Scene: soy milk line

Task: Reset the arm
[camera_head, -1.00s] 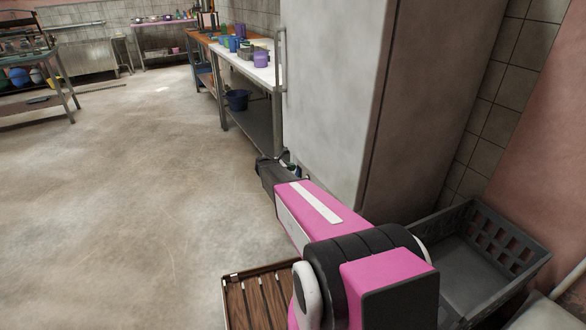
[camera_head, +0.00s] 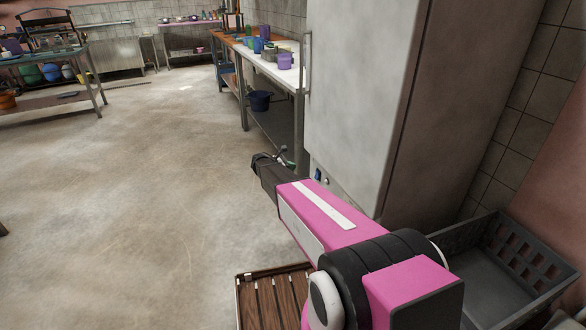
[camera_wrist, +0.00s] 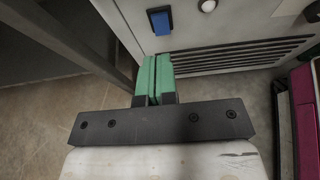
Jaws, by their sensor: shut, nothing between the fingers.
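My arm, pink and black, reaches forward from the lower right in the head view. Its far end with my gripper points toward the lower front of the tall grey cabinet, and the fingers are hard to make out there. In the wrist view my gripper (camera_wrist: 153,80) shows two green fingers pressed side by side with nothing between them. Beyond the fingertips is the cabinet's lower panel with a blue switch (camera_wrist: 160,21), a white round knob (camera_wrist: 207,5) and dark vent slots (camera_wrist: 245,55). The fingers look close to this panel; I cannot tell whether they touch it.
The tall grey cabinet (camera_head: 355,90) stands just ahead on the right. A dark plastic crate (camera_head: 500,265) is at lower right, a slatted wooden rack (camera_head: 272,300) below the arm. A worktable (camera_head: 275,65) with cups stands beyond. The floor (camera_head: 130,190) to the left is open.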

